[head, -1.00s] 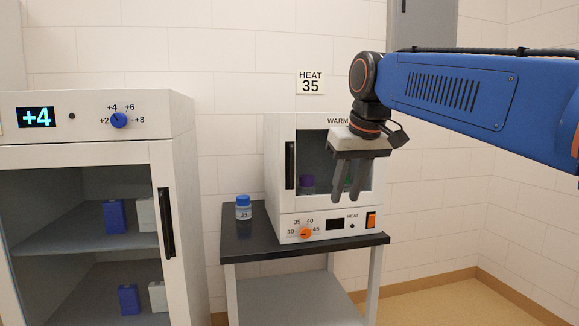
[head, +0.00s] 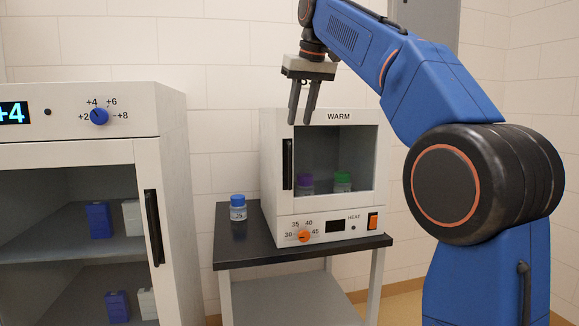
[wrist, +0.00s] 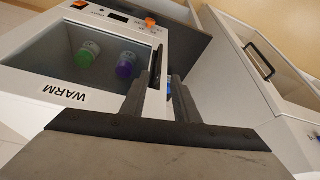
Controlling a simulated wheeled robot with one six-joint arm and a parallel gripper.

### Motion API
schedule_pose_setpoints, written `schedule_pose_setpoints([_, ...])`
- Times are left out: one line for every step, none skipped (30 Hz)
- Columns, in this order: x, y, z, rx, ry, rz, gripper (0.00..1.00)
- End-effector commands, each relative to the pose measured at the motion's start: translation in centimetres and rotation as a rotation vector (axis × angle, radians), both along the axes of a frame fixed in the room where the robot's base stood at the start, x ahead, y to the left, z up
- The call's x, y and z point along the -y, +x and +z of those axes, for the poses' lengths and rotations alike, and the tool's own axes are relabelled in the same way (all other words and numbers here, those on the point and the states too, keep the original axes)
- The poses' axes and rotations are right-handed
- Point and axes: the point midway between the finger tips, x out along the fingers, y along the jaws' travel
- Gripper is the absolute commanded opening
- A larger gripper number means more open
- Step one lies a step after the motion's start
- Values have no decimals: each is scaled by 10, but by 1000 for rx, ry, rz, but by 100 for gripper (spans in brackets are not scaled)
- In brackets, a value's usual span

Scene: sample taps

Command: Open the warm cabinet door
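The warm cabinet (head: 338,117) is a white box with a dark window, standing on a black-topped table. Its door looks shut, with a black vertical handle (head: 287,164) at the left edge. A purple-capped and a green-capped jar show behind the window. My gripper (head: 301,122) points down in front of the cabinet's upper left, its fingers parted and empty in the head view. In the wrist view the cabinet (wrist: 28,88) appears upside down, and the handle (wrist: 156,66) lies just beyond the fingers (wrist: 167,95). I see no clear contact with the handle.
A blue-capped jar (head: 238,208) stands on the black table (head: 240,250), left of the cabinet. A larger white cabinet (head: 175,190) with a black handle and a +4 display stands at the left. An orange knob (head: 304,236) is below the window.

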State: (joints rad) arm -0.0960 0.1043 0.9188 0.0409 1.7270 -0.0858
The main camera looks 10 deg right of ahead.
Motion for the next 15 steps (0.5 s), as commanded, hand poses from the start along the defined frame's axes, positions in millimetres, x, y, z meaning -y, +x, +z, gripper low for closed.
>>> schedule_pose_setpoints([0, 2, -6, -3, -1, 0, 28])
schedule_pose_setpoints([-1, 3, -10, -3, -1, 0, 28])
schedule_pose_setpoints([-1, 5, -16, -3, -1, 0, 28])
schedule_pose_setpoints([-2, 7, -20, -4, -1, 0, 28])
schedule_pose_setpoints([-2, 9, -25, -4, -1, 0, 28])
schedule_pose_setpoints([-3, 12, -32, -3, -1, 0, 28])
schedule_pose_setpoints([-3, 13, -37, -4, -1, 0, 28])
schedule_pose_setpoints([-3, 15, -41, -3, -1, 0, 28])
schedule_pose_setpoints([-4, 18, -48, -4, -1, 0, 28])
schedule_pose_setpoints([-4, 20, -53, -3, -1, 0, 28])
schedule_pose_setpoints([-5, 22, -58, -3, -1, 0, 28])
schedule_pose_setpoints([-5, 25, -64, -3, -1, 0, 28])
schedule_pose_setpoints([-6, 27, -69, -3, -1, 0, 28])
schedule_pose_setpoints([-6, 28, -74, -4, -1, 0, 28])
schedule_pose_setpoints([-7, 31, -81, -3, -1, 0, 28])
